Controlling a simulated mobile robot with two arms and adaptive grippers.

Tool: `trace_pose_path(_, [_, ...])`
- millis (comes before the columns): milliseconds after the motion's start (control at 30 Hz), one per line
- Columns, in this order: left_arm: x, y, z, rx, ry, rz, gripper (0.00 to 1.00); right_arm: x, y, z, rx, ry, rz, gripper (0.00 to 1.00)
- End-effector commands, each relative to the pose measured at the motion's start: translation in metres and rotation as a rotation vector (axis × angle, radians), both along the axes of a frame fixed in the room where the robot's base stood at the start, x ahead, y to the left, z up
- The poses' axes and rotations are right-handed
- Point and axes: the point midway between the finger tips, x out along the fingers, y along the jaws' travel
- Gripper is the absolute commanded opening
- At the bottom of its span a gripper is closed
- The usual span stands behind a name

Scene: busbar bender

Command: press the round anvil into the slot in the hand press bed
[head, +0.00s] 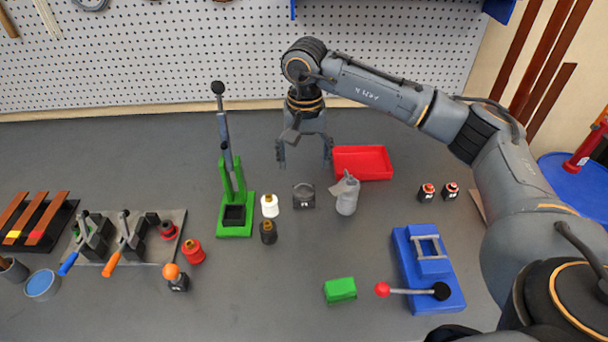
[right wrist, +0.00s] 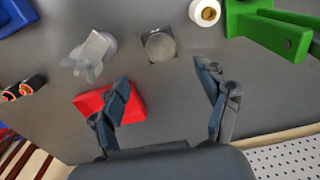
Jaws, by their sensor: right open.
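The round anvil (head: 304,196) is a dark grey block with a round top face. It sits on the grey bench and also shows in the right wrist view (right wrist: 159,46). The green hand press (head: 232,180) stands upright to its left, with a dark square slot (head: 234,215) in its bed. Part of the press frame (right wrist: 268,28) shows in the right wrist view. My right gripper (head: 305,160) points down, open and empty, above and behind the anvil, apart from it. My left gripper is in neither view.
A white spool (head: 270,205) and a dark bottle (head: 268,232) stand between press and anvil. A red tray (head: 363,163) lies behind. A blue bender (head: 428,270) and green block (head: 340,290) are in front.

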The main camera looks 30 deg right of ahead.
Motion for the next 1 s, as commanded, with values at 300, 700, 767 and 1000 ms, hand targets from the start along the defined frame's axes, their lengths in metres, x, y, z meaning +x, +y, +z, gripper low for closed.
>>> trace_pose_path(300, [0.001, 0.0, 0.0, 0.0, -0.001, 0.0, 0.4, 0.0, 0.0, 0.04, 0.0, -0.001, 0.0, 0.75])
trace_pose_path(700, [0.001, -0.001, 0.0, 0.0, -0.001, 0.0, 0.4, 0.0, 0.0, 0.042, 0.0, 0.0, 0.0, 0.75])
trace_pose_path(767, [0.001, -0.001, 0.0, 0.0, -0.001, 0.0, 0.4, 0.0, 0.0, 0.042, 0.0, 0.0, 0.0, 0.75])
trace_pose_path(1000, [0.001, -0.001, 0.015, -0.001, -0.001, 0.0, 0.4, 0.0, 0.0, 0.058, 0.0, -0.001, 0.0, 0.75])
